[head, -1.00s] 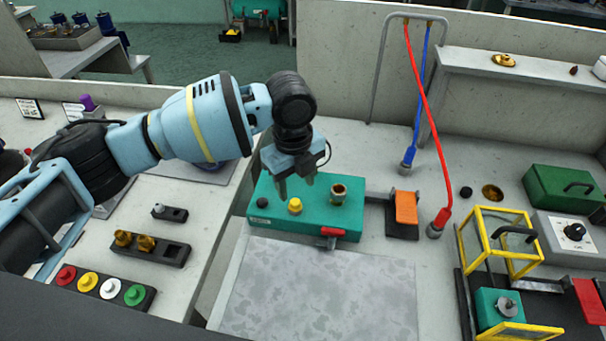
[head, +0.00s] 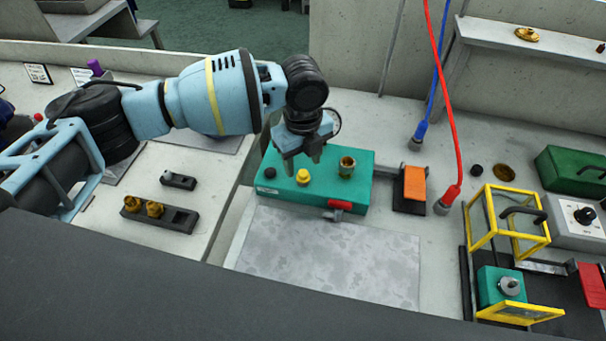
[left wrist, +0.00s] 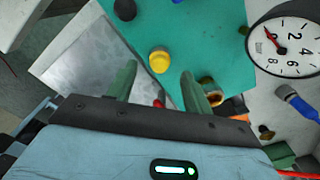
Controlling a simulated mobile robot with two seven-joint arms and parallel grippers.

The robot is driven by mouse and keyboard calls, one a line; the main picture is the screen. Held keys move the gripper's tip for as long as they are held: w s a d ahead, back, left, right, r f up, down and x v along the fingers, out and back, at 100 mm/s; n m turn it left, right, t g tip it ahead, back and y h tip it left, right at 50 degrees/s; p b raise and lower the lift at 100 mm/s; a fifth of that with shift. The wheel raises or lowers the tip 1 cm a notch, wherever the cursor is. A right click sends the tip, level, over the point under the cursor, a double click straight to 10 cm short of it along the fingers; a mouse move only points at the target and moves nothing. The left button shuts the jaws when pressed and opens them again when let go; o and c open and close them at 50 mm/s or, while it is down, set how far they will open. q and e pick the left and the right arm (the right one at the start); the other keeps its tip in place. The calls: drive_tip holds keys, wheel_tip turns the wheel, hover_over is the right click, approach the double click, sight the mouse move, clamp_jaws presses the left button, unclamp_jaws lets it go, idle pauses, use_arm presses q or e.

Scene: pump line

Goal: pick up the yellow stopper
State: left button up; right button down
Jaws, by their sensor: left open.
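The yellow stopper (head: 303,177) sits upright on top of the teal box (head: 268,201), between a black knob (head: 270,173) and a brass fitting (head: 347,167). My left gripper (head: 303,162) points down over the box, its fingers open and empty, close to the stopper in the head view. In the left wrist view, the stopper (left wrist: 159,61) shows between the two green fingers (left wrist: 157,80), a little beyond their tips. I cannot tell the exact height left between them. My right gripper is not in view.
A red lever (head: 340,205) is on the box's front, and an orange flap (head: 415,184) stands to its right. Red (head: 447,110) and blue (head: 433,92) hoses rise behind. A yellow-framed cage (head: 508,220) is at right. A dial gauge (left wrist: 288,45) shows in the wrist view.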

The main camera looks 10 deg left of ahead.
sight(303, 173)
use_arm(q)
drive_tip(key=shift+f, duration=1.55)
drive_tip(key=shift+s, duration=0.1)
clamp_jaws()
